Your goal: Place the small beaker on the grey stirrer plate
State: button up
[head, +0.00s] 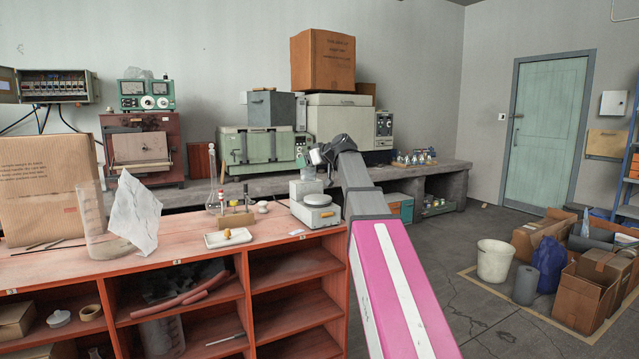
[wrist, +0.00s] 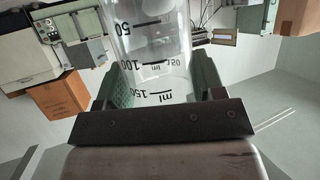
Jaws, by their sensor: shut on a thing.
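A small clear glass beaker (wrist: 155,40) with black volume marks is between the jaws of my gripper (wrist: 158,90) in the wrist view; the jaws are shut on it. In the head view the beaker (head: 308,173) shows faintly below my gripper (head: 317,156), over the right end of the red shelf unit.
A white tray (head: 227,238), a wooden rack (head: 236,221) and a tall glass cylinder (head: 92,215) stand to the left. A paper sheet (head: 137,212) leans by the cylinder.

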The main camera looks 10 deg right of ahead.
jog(key=shift+w+d+f, duration=0.55)
jog(key=shift+d+f, duration=0.15)
jog(key=shift+f, duration=0.5)
jog(key=shift+w+d+f, duration=0.6)
jog(key=shift+d+f, duration=0.05)
jog(key=shift+f, duration=0.6)
jog(key=shift+w+d+f, duration=0.55)
jog(key=shift+d+f, duration=0.15)
jog(key=shift+f, duration=0.5)
jog(key=shift+f, duration=0.15)
jog(key=o, duration=1)
jog(key=shift+s+d+r, duration=0.15)
jog(key=shift+s+r, duration=0.05)
jog(key=shift+r, duration=0.05)
jog(key=v, duration=1.1)
jog(key=shift+d, duration=0.2)
jog(key=shift+s, duration=0.15)
